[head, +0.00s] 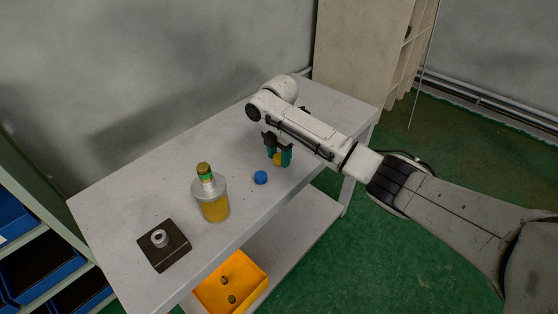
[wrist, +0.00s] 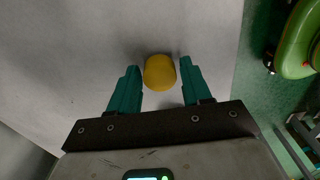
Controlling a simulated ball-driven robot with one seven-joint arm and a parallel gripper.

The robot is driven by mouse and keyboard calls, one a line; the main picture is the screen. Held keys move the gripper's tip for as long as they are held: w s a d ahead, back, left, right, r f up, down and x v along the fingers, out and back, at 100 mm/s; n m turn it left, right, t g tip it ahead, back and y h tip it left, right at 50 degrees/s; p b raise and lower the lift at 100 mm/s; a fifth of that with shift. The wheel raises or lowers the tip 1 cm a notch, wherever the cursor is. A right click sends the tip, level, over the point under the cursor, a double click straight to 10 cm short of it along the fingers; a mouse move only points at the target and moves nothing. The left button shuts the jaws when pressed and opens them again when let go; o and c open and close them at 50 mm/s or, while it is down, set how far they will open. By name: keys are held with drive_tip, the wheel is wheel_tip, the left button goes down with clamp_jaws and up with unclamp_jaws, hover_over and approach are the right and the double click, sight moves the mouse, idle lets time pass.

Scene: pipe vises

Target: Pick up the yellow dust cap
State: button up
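The yellow dust cap (wrist: 159,72) sits on the grey table between the fingertips of my gripper (wrist: 159,78) in the wrist view. In the head view my gripper (head: 279,157) points down at the table's right part, and a bit of the yellow cap (head: 277,160) shows between the green fingers. The fingers hide the rest of it there.
A blue cap (head: 260,178) lies just left of my gripper. A grey and yellow cylinder (head: 214,204) with a green-banded top and a dark block with a metal ring (head: 165,246) stand further left on the table (head: 130,190). An orange bin (head: 254,276) is on the lower shelf.

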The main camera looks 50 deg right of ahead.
drive_tip(key=c, duration=0.7)
